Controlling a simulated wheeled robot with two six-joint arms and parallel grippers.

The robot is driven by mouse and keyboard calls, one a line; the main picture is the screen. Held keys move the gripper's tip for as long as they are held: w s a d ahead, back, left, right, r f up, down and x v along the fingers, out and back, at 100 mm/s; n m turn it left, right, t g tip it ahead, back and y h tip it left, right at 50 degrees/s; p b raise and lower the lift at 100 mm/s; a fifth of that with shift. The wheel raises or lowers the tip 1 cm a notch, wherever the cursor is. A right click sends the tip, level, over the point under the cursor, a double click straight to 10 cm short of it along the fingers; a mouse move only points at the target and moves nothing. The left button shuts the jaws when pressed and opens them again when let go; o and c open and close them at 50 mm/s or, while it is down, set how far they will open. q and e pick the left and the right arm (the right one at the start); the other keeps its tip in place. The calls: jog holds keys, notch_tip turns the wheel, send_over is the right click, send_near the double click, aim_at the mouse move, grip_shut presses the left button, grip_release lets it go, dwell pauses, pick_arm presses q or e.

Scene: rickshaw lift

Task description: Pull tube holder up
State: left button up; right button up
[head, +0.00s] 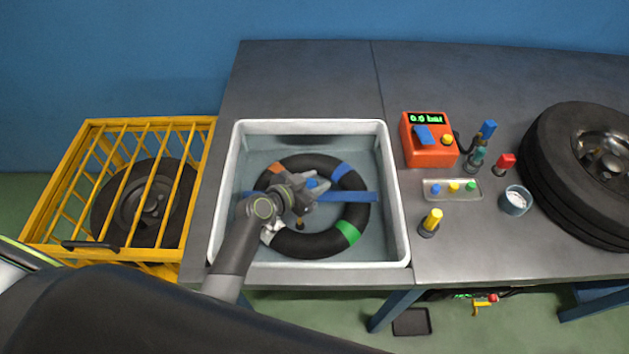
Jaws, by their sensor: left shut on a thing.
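The tube holder (355,196) is a flat blue bar lying across a black inner tube (331,243) in a white-rimmed basin (394,229). The tube has orange, blue, green and white bands. My left gripper (316,188) reaches in from the lower left over the middle of the bar. It is shut at the blue part of the holder there, and its fingers partly hide that part. Whether the bar touches the tube cannot be told from this view. My right gripper is not in view.
Right of the basin stand an orange pump unit (430,152), a small tray (450,191) with coloured caps, a yellow-topped piece (431,222), a grey cup (515,201) and a large tyre (550,160). A yellow cage (70,180) with a wheel is at left. The table's back is clear.

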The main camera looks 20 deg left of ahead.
pick_arm(q)
notch_tip(320, 180, up, 8)
jog(key=p, duration=0.5)
jog(key=shift+f, duration=0.1)
grip_shut()
jog(key=shift+w, duration=0.15)
jog(key=shift+r, duration=0.25)
jog(key=o, duration=1.2)
grip_release()
jog(key=shift+o, duration=0.2)
jog(key=shift+s, duration=0.2)
jog(key=shift+s+a, duration=0.15)
jog(key=shift+a, duration=0.05)
jog(key=b+v, duration=0.2)
jog(key=v, duration=1.5)
